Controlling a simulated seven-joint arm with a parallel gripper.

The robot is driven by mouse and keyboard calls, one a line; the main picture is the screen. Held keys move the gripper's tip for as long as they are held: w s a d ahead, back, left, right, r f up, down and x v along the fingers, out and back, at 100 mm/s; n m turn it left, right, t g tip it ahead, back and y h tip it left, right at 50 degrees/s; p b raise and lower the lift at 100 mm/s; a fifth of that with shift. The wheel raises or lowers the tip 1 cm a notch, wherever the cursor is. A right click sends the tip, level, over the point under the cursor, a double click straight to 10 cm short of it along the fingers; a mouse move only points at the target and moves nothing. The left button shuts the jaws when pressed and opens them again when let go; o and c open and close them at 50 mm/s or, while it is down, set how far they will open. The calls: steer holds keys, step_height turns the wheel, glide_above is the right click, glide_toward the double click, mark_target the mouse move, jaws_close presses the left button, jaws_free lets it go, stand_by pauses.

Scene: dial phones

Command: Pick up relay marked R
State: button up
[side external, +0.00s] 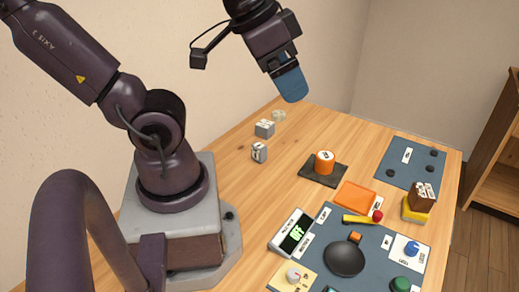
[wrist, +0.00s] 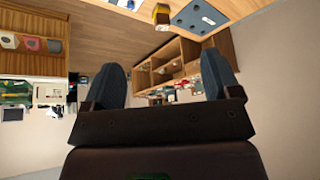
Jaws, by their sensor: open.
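Several small blocks lie on the wooden table near my base in the side view: a grey block with a dark mark (side external: 259,152), a grey block with a pale top (side external: 264,128), and a cream block (side external: 278,115). Their markings are too small to read, so I cannot tell which is the relay marked R. My gripper (side external: 292,88) is high above the table, right of and above these blocks in the picture, with blue fingers. In the wrist view my gripper (wrist: 164,82) is open with nothing between its two fingers.
An orange cylinder (side external: 325,161) stands on a dark pad. An orange tray (side external: 355,196) and a blue panel with a black dome (side external: 344,258) are nearer. A brown block (side external: 423,192) sits on a yellow one. Another blue panel (side external: 400,175) lies at right. Shelves (wrist: 172,62) stand beyond.

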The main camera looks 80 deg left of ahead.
stand_by(0.3)
steer(key=c, duration=0.4)
